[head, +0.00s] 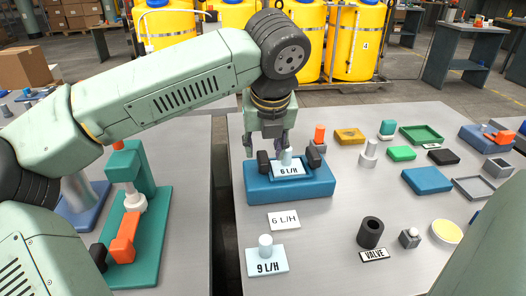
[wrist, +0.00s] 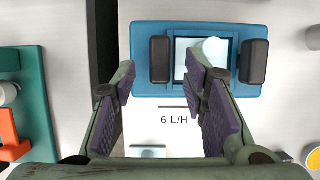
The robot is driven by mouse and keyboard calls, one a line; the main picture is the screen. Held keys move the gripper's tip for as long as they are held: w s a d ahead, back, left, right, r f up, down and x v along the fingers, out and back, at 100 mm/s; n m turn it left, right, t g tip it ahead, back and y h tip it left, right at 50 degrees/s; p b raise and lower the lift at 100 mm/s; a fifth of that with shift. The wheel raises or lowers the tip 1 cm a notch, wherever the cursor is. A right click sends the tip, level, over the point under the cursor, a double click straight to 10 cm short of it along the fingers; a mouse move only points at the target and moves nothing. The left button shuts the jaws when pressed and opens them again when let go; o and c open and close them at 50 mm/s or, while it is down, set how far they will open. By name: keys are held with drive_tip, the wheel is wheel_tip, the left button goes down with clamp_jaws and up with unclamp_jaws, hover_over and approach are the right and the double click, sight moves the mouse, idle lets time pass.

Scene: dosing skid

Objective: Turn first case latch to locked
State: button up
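The blue case (head: 290,191) lies on the right table with two dark latches, one on each side of a recess. The left latch (head: 264,163) and right latch (head: 313,156) stand upright beside a plate marked 6 L/H (head: 288,171) with a pale knob. In the wrist view the left latch (wrist: 160,60) and right latch (wrist: 253,61) both run lengthwise up the picture. I cannot tell which is the first. My gripper (head: 266,146) is open and empty over the case's left part. In the wrist view its fingertips (wrist: 162,72) straddle the left latch's line, apart from it.
A 6 L/H label (head: 284,221) and a 9 L/H plate with knob (head: 267,261) lie in front of the case. An orange-topped post (head: 319,136) stands close behind its right side. A black cylinder (head: 371,232) stands to the right. A gap separates the two tables.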

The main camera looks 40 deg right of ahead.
sight(263, 157)
drive_tip(key=shift+x, duration=1.6)
clamp_jaws()
